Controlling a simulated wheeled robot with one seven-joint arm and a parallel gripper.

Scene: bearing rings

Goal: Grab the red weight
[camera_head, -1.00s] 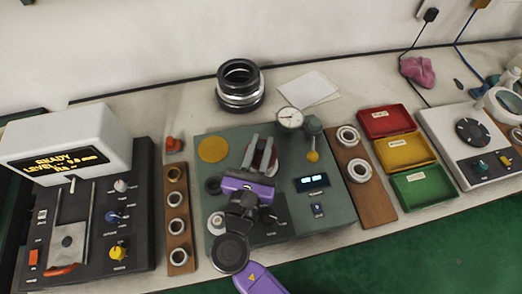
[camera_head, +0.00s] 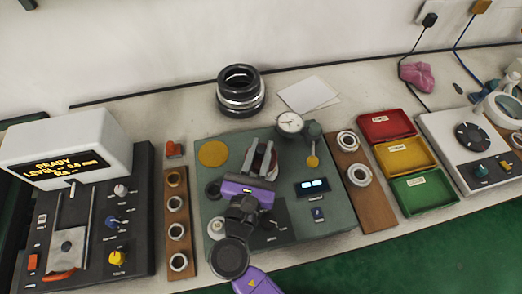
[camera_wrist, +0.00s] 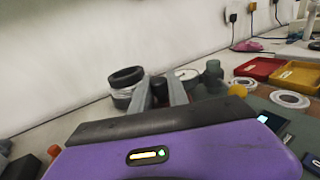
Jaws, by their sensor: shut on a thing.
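My gripper (camera_head: 263,148) is over the green-grey gauge plate (camera_head: 225,135), left of the dial gauge (camera_head: 290,123). Its two grey fingers are shut on a dark red piece (camera_head: 262,160), which shows between them and is partly hidden by the fingers and the purple gripper body. In the wrist view, a dark upright cylinder (camera_wrist: 158,88) shows between the fingertips; its lower part is hidden. I cannot tell whether the piece is clear of the plate. A separate small orange-red piece (camera_head: 173,148) stands to the left, behind a wooden ring rack.
A stack of black and silver rings (camera_head: 240,92) stands behind the plate. Wooden racks with rings lie left (camera_head: 173,243) and right (camera_head: 372,210). Red (camera_head: 386,125), yellow (camera_head: 405,157) and green (camera_head: 420,190) trays are at right. A display machine (camera_head: 65,150) fills the left.

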